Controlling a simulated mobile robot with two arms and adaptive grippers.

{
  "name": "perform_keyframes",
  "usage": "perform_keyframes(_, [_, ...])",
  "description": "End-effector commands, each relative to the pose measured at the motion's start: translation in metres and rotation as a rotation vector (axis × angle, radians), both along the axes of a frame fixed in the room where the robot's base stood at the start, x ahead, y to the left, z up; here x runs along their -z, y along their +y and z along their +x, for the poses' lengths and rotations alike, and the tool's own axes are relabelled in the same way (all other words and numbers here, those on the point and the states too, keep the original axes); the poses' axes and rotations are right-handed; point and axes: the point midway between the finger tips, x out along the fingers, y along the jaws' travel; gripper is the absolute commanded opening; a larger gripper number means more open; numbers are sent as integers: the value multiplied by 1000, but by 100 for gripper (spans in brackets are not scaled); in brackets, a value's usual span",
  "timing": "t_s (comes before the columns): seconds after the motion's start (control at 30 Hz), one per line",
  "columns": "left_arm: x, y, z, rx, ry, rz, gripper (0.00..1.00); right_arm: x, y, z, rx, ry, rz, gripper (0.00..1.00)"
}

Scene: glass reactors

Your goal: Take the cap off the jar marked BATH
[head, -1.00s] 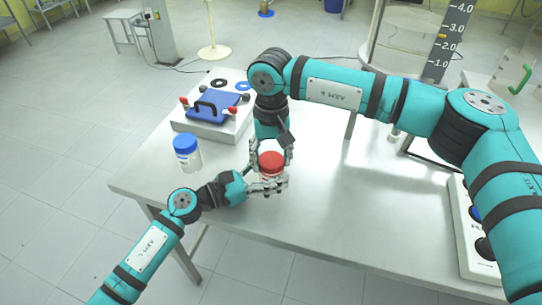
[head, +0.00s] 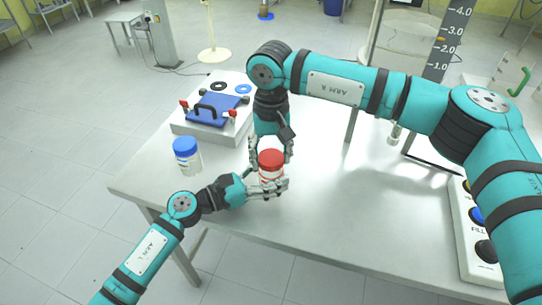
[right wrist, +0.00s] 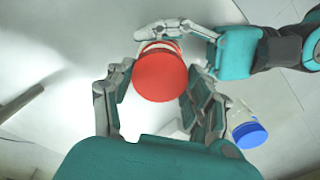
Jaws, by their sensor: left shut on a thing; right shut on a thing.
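A second jar with a blue cap (head: 185,146) stands to the left. I cannot read a BATH marking on either jar.
The white table (head: 330,215) is clear in the middle. A white apparatus with a blue plate (head: 215,109) stands at the back left. A button box (head: 480,240) is at the right edge, and a scale column (head: 448,45) rises behind.

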Motion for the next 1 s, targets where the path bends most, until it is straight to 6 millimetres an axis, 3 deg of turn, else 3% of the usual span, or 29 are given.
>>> perform_keyframes(0.47, [0, 0, 0, -1, 0, 1, 0, -5, 0, 0, 0, 0, 0, 15])
perform_keyframes(0.8, [1, 0, 0, -1, 0, 1, 0, -41, 0, 0, 0, -2, 0, 15])
perform_keyframes(1.0, [0, 0, 0, -1, 0, 1, 0, -44, 0, 0, 0, 0, 0, 15])
